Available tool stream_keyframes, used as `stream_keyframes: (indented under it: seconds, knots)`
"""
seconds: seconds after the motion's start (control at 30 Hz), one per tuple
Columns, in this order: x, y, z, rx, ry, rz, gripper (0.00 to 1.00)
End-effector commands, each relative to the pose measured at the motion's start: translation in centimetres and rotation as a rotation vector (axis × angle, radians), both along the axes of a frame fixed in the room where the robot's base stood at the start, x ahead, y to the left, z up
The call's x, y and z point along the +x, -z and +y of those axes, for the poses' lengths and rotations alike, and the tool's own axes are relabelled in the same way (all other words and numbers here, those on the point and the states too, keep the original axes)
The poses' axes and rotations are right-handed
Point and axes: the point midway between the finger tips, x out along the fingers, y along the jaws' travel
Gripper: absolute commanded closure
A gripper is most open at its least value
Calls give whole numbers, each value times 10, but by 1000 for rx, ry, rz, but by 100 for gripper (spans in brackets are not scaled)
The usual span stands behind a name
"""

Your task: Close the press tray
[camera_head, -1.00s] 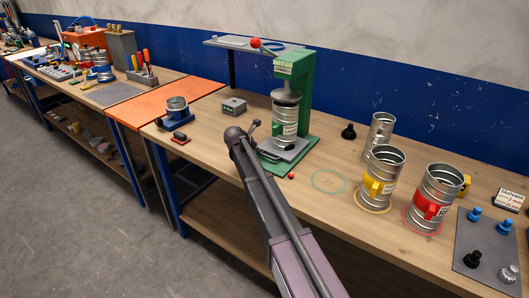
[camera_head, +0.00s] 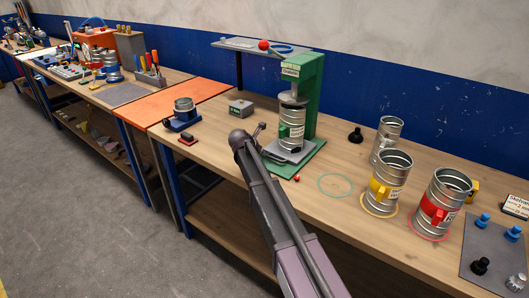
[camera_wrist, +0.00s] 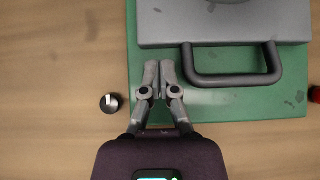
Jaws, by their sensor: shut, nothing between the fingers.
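In the head view the green press (camera_head: 313,92) stands on the middle of the bench. Its grey press tray (camera_head: 298,155) lies low over the green base, with a green-tagged metal duct (camera_head: 292,117) upright at it below the press head. The wrist view shows the tray (camera_wrist: 190,28) from above, with its dark U-shaped handle (camera_wrist: 238,81) over the base's bare front part. My gripper (camera_wrist: 159,66) is shut and empty, left of the handle and apart from it in the picture, near the base's left edge. In the head view my arm's end hides part of the tray's left side.
A small knob (camera_wrist: 110,103) lies left of my gripper. Yellow-tagged (camera_head: 388,183) and red-tagged (camera_head: 436,203) ducts stand to the right. A grey box (camera_head: 241,108) and blue-based fixture (camera_head: 183,114) stand to the left.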

Motion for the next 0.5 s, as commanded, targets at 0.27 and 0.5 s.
stream_keyframes:
  seconds: [0.27, 0.5]
  knots:
    - [-23, -15, 18, 0, -1, -1, 100]
    - [-39, -35, 30, 0, -1, -1, 100]
